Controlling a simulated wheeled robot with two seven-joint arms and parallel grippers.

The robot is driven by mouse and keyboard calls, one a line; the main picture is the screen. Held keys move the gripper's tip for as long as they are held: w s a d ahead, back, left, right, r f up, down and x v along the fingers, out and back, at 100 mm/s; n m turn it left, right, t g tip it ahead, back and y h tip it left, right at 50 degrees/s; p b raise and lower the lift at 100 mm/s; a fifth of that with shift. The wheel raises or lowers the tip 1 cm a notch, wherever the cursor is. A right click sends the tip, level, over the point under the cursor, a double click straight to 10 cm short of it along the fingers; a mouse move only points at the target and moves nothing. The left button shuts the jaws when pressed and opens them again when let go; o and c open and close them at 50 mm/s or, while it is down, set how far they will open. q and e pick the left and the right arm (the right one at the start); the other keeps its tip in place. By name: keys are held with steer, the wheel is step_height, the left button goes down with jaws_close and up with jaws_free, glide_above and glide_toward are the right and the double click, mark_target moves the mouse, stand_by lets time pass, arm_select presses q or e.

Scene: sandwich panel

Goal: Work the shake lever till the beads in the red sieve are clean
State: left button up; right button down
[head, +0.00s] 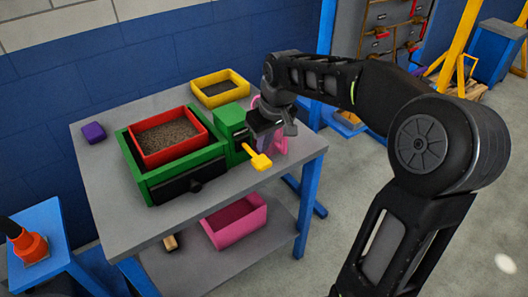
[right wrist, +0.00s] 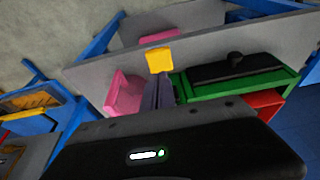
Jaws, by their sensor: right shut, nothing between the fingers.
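The red sieve (head: 170,160) sits in the green shaker box (head: 126,150) on the grey table and holds brown, grainy material. Single beads are too small to tell apart. A yellow shake lever (head: 258,161) sticks out in front of the green block at the box's right end. Its yellow paddle also shows in the right wrist view (right wrist: 159,60). My right gripper (head: 268,145) is shut and empty, right beside the lever. In the right wrist view its fingers (right wrist: 157,95) point at the paddle; I cannot tell whether they touch it. My left gripper is out of view.
A yellow tray (head: 220,101) stands at the back and a purple block (head: 94,132) at the left. A pink container (head: 281,143) is partly hidden behind my right gripper. A pink bin (head: 236,222) is on the lower shelf. The table's front right corner is clear.

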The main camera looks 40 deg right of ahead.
mark_target(262, 160)
steer(key=shift+f, duration=1.8)
